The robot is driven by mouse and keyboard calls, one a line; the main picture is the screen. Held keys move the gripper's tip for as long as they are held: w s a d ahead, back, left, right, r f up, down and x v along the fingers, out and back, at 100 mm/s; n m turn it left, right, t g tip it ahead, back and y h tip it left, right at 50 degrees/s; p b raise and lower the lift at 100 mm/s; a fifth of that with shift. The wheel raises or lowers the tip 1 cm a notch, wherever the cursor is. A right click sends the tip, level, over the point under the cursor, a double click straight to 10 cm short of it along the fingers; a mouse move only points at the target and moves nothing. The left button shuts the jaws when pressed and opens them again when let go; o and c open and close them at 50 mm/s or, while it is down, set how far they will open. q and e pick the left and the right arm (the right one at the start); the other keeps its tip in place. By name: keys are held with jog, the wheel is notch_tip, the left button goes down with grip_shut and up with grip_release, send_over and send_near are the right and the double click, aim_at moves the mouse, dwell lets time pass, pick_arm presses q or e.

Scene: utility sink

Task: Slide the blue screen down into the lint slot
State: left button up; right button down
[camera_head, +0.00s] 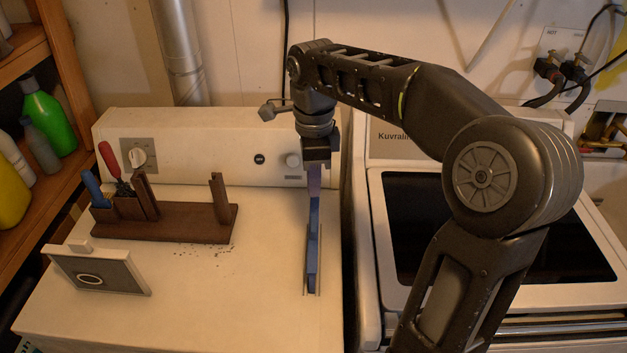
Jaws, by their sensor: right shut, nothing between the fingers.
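The blue screen (313,250) stands edge-on near the right side of the white machine top. Its lower edge is at the lint slot (319,290), whose thin pale rim shows at the front; how deep it sits, I cannot tell. My right gripper (315,178) points down, directly over the far end of the screen. It is shut with nothing between the fingers; whether the fingertips touch the screen's top edge is unclear. My left gripper is not in view.
A brown wooden rack (185,222) holds a red-handled brush (110,160) and a blue-handled tool (94,187). The control panel (220,150) rises behind. A second machine (377,240) stands at right under my arm.

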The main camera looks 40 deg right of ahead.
aim_at(314, 205)
jog(key=shift+f, duration=0.6)
notch_tip(314, 205, down, 3)
jog(key=shift+f+b, duration=0.15)
jog(key=shift+b, duration=0.7)
jog(key=shift+f+b, duration=0.5)
jog(key=shift+f, duration=0.2)
jog(key=shift+f+b, duration=0.3)
jog(key=shift+f, duration=0.1)
jog(key=shift+r, duration=0.1)
jog(key=shift+r+p, duration=1.3)
jog(key=shift+r, duration=0.25)
jog(key=shift+f, duration=0.15)
